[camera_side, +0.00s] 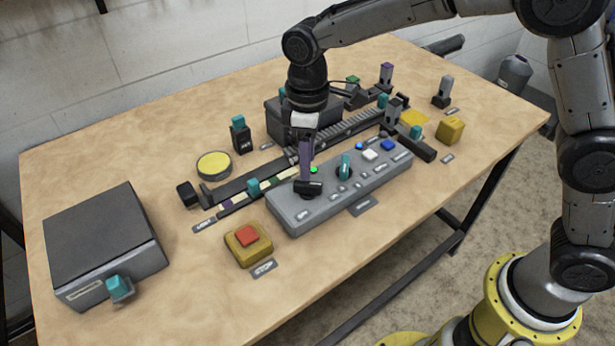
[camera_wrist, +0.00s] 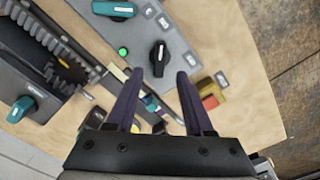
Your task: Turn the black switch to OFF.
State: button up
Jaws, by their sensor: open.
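The black switch (camera_side: 309,188) is a dark rotary knob at the near-left end of a grey control panel (camera_side: 291,215). In the wrist view the black switch (camera_wrist: 158,58) has a pale mark on its grip, and small labels sit around it, too small to read. My gripper (camera_side: 307,170) points down above the switch. In the wrist view my gripper (camera_wrist: 160,76) is open, its two purple fingers apart, with the knob showing just beyond and between the tips. Whether the fingers touch it I cannot tell.
The panel also has a teal knob (camera_side: 345,166), a lit green lamp (camera_side: 313,170), and white (camera_side: 370,155) and blue (camera_side: 388,145) buttons. A red button (camera_side: 247,235) on a yellow box stands left of the panel. A toothed rack (camera_side: 345,131) lies behind.

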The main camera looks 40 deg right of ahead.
aim_at(308, 188)
notch_tip(308, 188, down, 6)
jog(key=shift+r, duration=0.15)
dwell(0.3)
grip_shut()
